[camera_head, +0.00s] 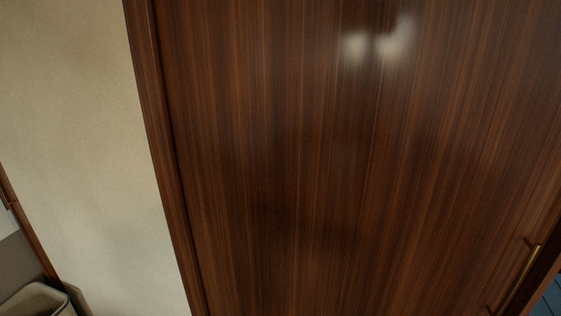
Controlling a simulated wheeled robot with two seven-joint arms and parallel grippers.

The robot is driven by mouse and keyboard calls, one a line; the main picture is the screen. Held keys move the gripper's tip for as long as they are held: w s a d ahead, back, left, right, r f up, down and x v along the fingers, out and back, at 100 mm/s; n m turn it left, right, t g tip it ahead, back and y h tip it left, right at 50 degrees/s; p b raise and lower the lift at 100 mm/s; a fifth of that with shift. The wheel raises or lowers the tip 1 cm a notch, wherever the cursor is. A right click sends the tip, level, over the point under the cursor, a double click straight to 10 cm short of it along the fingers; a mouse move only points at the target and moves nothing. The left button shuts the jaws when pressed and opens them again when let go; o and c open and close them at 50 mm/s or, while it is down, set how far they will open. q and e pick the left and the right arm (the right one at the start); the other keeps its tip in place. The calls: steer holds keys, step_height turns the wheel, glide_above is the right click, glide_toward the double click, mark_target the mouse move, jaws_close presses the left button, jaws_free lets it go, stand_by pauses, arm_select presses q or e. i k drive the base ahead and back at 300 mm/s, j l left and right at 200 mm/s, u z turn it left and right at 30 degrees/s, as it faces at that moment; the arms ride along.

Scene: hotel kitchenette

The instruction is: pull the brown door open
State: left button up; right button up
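The brown door (330,170) is a tall panel of dark, glossy wood with vertical grain, and it fills most of the head view. A slim brass bar handle (522,278) is at its lower right, close to the right edge. The door looks shut against its frame (155,130) on the left side. Neither of my grippers shows in the head view, and nothing is seen touching the handle.
A plain beige wall (80,120) stands left of the door frame. A bin-like container (38,300) sits at the lower left corner, near another wooden edge (30,230). A patch of dark blue floor (550,300) shows at the lower right.

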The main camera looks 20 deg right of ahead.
mark_target(334, 157)
steer(key=z, duration=0.8)
